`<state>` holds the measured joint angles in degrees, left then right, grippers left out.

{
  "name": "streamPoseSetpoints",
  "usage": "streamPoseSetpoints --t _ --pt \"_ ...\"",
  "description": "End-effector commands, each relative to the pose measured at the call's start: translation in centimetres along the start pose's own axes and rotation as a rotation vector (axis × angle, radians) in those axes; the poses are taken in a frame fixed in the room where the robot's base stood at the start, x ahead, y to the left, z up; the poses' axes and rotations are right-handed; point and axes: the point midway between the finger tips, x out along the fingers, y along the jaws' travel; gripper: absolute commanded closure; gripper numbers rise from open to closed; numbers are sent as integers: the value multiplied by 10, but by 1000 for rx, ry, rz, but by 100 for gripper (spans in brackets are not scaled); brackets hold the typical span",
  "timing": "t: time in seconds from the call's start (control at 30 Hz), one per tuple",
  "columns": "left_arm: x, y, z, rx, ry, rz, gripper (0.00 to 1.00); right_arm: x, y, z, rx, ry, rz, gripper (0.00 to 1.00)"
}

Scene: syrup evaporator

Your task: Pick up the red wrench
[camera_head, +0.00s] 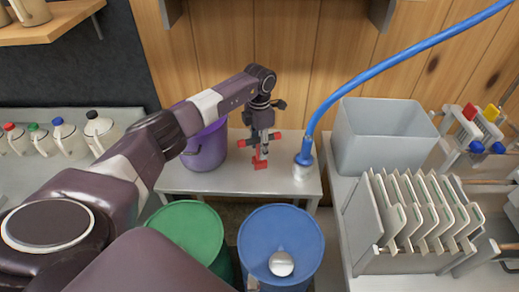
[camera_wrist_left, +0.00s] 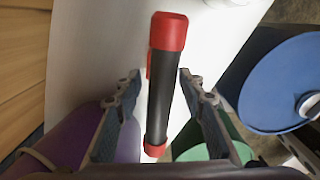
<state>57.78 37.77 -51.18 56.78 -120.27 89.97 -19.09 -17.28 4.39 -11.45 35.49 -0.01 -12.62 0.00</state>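A black bar with red ends, which I take to be the red wrench (camera_wrist_left: 161,85), shows in the left wrist view. It lies lengthwise between the two fingers of my left gripper (camera_wrist_left: 158,78), with a visible gap on each side, so the gripper looks open. In the head view my left gripper (camera_head: 262,141) points down over the small metal table, with red parts of the wrench (camera_head: 260,163) showing at and below its fingertips. The fingers hide part of it. My right gripper is not in view.
On the metal table (camera_head: 225,183), a purple bucket (camera_head: 206,150) stands left of the gripper and a blue hose's end fitting (camera_head: 304,160) right. Green (camera_head: 190,226) and blue (camera_head: 280,232) barrels stand in front. A grey bin (camera_head: 383,140) and racked plates (camera_head: 415,205) are at the right.

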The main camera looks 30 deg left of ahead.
Motion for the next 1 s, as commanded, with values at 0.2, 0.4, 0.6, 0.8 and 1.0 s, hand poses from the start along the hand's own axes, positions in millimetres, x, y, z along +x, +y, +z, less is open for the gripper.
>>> streamPoseSetpoints --t 0.2,0.4,0.6,0.8,1.0 --pt "0 0 0 0 0 0 90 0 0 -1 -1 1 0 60" --pt "0 0 0 0 0 0 100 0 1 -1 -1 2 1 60" --pt "-1 0 0 0 -1 0 100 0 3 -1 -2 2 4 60" --pt "-6 0 1 0 -2 1 100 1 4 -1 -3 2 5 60" --pt "-30 1 1 1 -5 3 100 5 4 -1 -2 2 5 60"
